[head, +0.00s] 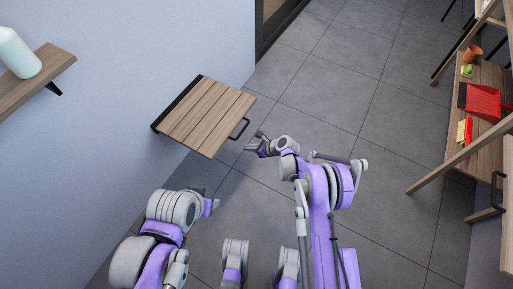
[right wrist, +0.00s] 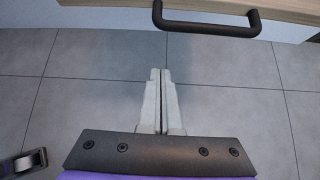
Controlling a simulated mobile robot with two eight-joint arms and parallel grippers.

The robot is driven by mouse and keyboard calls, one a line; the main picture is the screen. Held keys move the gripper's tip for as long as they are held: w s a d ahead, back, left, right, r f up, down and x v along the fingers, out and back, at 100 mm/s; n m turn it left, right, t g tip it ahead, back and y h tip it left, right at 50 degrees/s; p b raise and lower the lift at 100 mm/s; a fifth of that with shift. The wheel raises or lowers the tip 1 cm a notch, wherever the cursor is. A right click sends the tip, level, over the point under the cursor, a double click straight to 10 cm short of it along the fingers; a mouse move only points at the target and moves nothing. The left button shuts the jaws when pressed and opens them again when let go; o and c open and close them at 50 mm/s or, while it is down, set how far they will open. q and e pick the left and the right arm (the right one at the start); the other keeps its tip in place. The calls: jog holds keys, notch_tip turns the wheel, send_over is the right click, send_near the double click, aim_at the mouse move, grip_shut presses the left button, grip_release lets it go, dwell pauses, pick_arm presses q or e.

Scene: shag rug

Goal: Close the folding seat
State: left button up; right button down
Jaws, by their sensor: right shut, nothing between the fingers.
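The folding seat (head: 204,115) is a slatted wooden board on the wall, folded out and roughly level. A dark bar handle (head: 240,129) is on its right edge; the handle also shows at the top of the right wrist view (right wrist: 206,29). My right gripper (head: 252,144) is just to the right of the handle and apart from it. In the right wrist view its fingers (right wrist: 159,80) are pressed together, empty, pointing towards the handle. My left arm (head: 176,209) is at the lower left, below the seat; its fingers cannot be made out clearly.
A wall shelf (head: 38,80) with a pale bottle (head: 17,54) is at the upper left. A wooden shelf unit (head: 484,120) with a red dustpan (head: 483,102) stands on the right. The grey tiled floor (head: 335,75) between is clear.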

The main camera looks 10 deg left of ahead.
jog(key=shift+w+a+r, duration=0.35)
jog(key=shift+a+r, duration=0.15)
jog(key=shift+a, duration=0.3)
jog(key=shift+w+a+r, duration=0.3)
jog(key=shift+a+r, duration=0.2)
jog(key=shift+a, duration=0.3)
jog(key=shift+r, duration=0.1)
